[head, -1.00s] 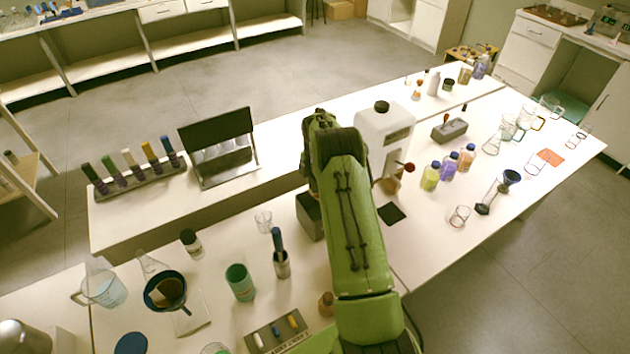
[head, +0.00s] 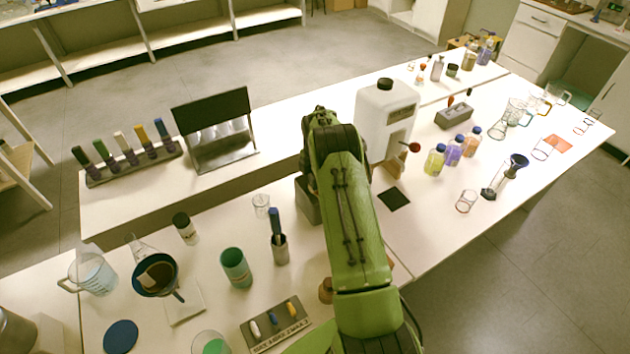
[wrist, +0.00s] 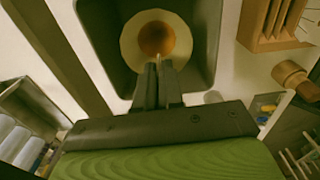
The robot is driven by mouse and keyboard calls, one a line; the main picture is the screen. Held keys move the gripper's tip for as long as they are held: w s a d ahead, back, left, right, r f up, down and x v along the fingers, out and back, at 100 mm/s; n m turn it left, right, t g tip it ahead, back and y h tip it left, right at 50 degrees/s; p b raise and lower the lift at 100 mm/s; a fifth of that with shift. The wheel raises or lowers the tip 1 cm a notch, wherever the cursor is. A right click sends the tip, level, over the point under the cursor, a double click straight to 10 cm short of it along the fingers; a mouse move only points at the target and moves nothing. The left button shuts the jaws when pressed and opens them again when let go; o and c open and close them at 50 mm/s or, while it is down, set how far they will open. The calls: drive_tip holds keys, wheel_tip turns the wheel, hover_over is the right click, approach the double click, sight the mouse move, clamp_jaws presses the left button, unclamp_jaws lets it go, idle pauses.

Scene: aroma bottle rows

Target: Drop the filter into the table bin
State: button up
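The filter (wrist: 135,44) is a cream cone with a brown-orange middle, in the wrist view. My gripper (wrist: 158,66) has its two fingers nearly together at the filter's near rim and appears shut on it. The filter shows within the opening of the dark grey table bin (wrist: 206,45); its height above the bin floor is hard to tell. In the head view the bin (head: 308,205) stands on the table, partly behind my green arm, which hides my gripper and the filter.
A white dispenser (head: 376,115) stands right of my arm. A blue funnel (head: 137,280), a green cup (head: 236,267) and a pen holder (head: 280,250) stand to the left. A wooden rack (wrist: 262,22) is close to the bin in the wrist view.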

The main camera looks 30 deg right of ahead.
drive_tip(key=o, duration=0.5)
wheel_tip(320, 180, up, 16)
drive_tip(key=shift+d, duration=0.15)
drive_tip(key=shift+s+f, duration=0.1)
drive_tip(key=shift+f, duration=0.1)
idle(0.5)
